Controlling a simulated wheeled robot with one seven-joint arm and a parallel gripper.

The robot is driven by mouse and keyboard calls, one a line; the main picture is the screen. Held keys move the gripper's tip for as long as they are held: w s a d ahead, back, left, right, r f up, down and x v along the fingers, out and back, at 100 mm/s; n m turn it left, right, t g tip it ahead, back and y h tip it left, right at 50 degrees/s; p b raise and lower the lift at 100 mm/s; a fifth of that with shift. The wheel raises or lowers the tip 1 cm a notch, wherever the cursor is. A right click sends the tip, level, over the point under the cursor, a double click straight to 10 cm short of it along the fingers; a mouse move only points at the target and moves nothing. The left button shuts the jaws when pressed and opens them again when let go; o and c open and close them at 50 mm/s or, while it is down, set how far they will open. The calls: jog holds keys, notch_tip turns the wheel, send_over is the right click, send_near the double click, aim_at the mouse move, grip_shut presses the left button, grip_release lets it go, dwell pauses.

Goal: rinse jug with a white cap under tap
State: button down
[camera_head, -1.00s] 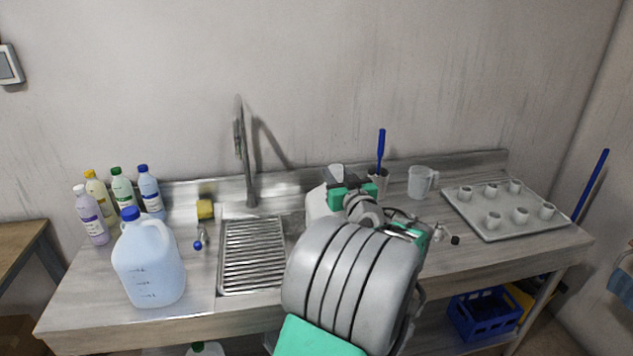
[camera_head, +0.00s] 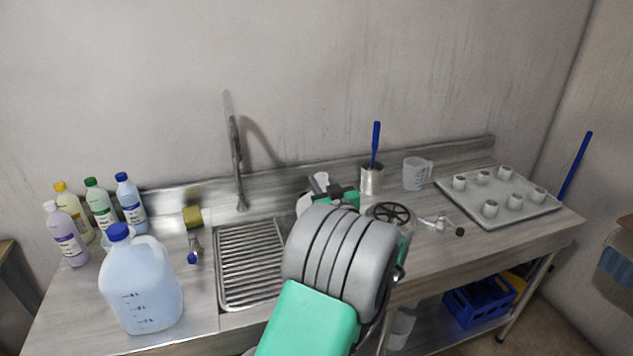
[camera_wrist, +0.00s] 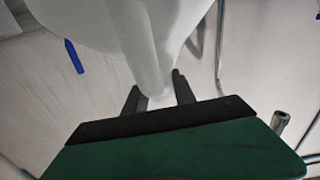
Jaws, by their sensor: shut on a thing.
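The whitish jug (camera_wrist: 125,25) fills the top of the wrist view. Its handle (camera_wrist: 147,60) runs down between the two dark fingers of my gripper (camera_wrist: 158,97), which is shut on it. In the head view the jug (camera_head: 302,205) shows only partly behind my arm, at the right edge of the sink, with its pale cap (camera_head: 321,179) on top. My gripper there (camera_head: 338,192) is mostly hidden by my wrist. The grey tap (camera_head: 238,165) stands behind the sink (camera_head: 220,285), left of the jug. I cannot see any water flowing.
A blue-capped jug (camera_head: 142,288) stands front left. Several bottles (camera_head: 103,208) and a yellow sponge (camera_head: 193,217) are behind it. A holder (camera_head: 371,180) with a blue brush, a clear measuring jug (camera_head: 415,174) and a tray (camera_head: 462,205) of small cups are on the right.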

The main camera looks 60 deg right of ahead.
jog(key=n, duration=0.2)
jog(key=shift+s+d+n, duration=0.15)
jog(key=shift+s+n, duration=0.15)
jog(key=n, duration=0.5)
jog(key=shift+r, duration=0.2)
jog(key=n+p, duration=0.1)
jog(key=n, duration=0.4)
jog(key=n+p, duration=0.1)
jog(key=n, duration=0.2)
jog(key=shift+f+n, duration=0.25)
jog(key=shift+n, duration=0.15)
jog(key=shift+b, duration=0.65)
jog(key=n+b, duration=0.6)
jog(key=b, duration=1.2)
jog(key=n+b, duration=0.4)
jog(key=b, duration=0.6)
jog(key=shift+r+n+b, duration=0.15)
jog(key=shift+n+b, duration=0.15)
jog(key=shift+b, duration=0.45)
